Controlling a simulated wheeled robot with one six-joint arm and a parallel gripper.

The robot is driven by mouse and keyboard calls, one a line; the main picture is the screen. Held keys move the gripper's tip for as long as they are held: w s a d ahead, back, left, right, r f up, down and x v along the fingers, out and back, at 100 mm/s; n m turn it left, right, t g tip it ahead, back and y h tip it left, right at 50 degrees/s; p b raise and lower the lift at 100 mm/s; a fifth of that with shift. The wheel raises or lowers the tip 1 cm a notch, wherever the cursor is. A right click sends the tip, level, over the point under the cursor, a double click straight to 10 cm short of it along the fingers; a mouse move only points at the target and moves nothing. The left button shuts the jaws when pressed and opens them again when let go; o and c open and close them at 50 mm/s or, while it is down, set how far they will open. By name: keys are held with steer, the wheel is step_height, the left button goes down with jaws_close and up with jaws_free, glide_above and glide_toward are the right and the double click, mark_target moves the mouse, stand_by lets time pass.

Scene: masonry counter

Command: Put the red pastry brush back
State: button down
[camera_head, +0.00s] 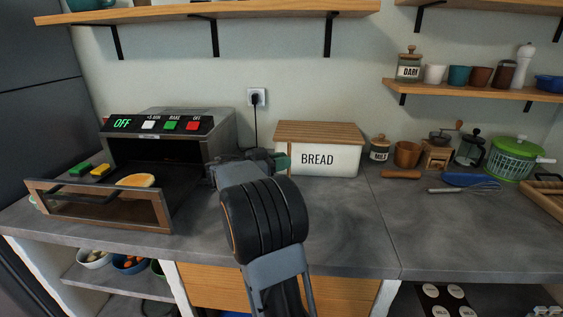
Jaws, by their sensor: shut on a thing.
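My gripper (271,160) is above the counter, between the toaster oven and the bread box, at the box's left front. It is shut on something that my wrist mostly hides. A small dark green patch shows at its right side, and I cannot tell whether it is part of the held thing. I cannot make out a red pastry brush anywhere in this view.
A bread box (338,160) stands behind my gripper. A whisk (465,187) and a salad spinner (513,158) are at right. The front middle counter is clear.

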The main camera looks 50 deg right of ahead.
steer(key=shift+f+b, duration=0.15)
steer(key=shift+b, duration=0.15)
steer(key=c, duration=1.1)
jaws_free()
steer(key=v, duration=0.7)
steer(key=shift+a, duration=0.3)
steer(key=shift+r, duration=0.25)
